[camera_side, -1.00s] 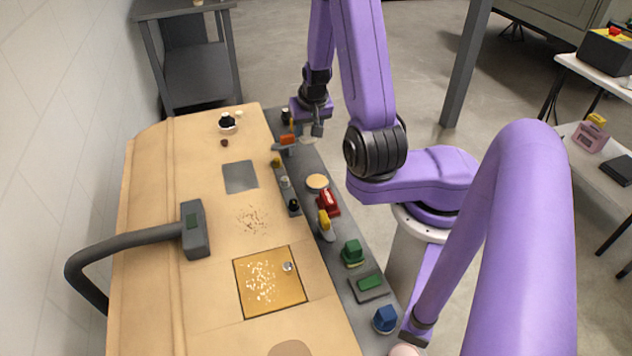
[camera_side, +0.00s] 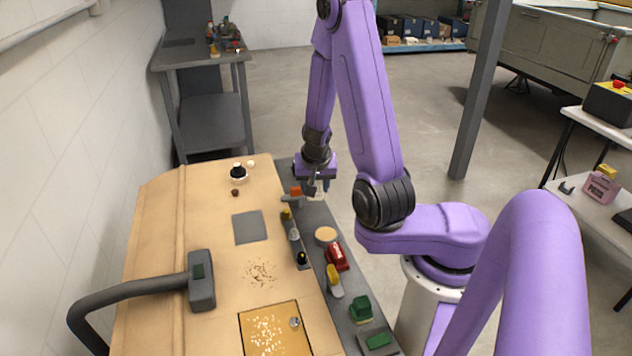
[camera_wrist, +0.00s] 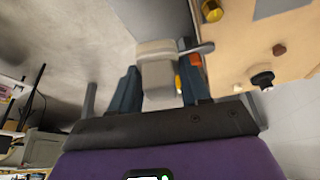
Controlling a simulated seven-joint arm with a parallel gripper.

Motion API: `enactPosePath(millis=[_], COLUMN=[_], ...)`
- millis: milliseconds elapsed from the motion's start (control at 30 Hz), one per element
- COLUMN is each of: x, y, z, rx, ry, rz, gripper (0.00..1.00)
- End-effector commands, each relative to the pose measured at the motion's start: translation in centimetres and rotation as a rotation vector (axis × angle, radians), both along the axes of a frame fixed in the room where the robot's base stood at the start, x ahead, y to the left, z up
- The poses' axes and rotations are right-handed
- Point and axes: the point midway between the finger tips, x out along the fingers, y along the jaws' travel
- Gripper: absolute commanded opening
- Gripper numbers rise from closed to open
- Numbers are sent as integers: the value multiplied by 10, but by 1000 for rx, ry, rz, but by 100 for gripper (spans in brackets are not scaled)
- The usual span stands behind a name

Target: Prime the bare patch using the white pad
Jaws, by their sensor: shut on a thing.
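My gripper (camera_side: 318,188) is over the far end of the grey tool strip, beyond the right edge of the tan panel. In the wrist view my gripper (camera_wrist: 160,85) has its two dark fingers shut on a pale, whitish-grey block, which looks like the white pad (camera_wrist: 158,72). The pad's underside is hidden. In the side view the pad is too small and covered to make out. A flat grey square, seemingly the bare patch (camera_side: 249,228), lies on the tan panel to the left of and nearer than my gripper.
A speckled area (camera_side: 261,273) and an ochre square (camera_side: 268,328) lie nearer on the panel. A grey-headed arm (camera_side: 201,281) reaches over its left side. A black-topped pot (camera_side: 238,172) stands at the far end. Several coloured tools (camera_side: 337,257) line the grey strip.

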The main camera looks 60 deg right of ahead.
Motion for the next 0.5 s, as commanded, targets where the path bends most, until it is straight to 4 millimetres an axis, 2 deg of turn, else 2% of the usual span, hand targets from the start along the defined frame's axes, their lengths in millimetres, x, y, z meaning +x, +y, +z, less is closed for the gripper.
enactPosePath(millis=[167,500], x=[-9,-48], y=[11,35], z=[-2,-6], rx=[0,0], ry=[1,-1], rz=[-166,-505], gripper=[22,22])
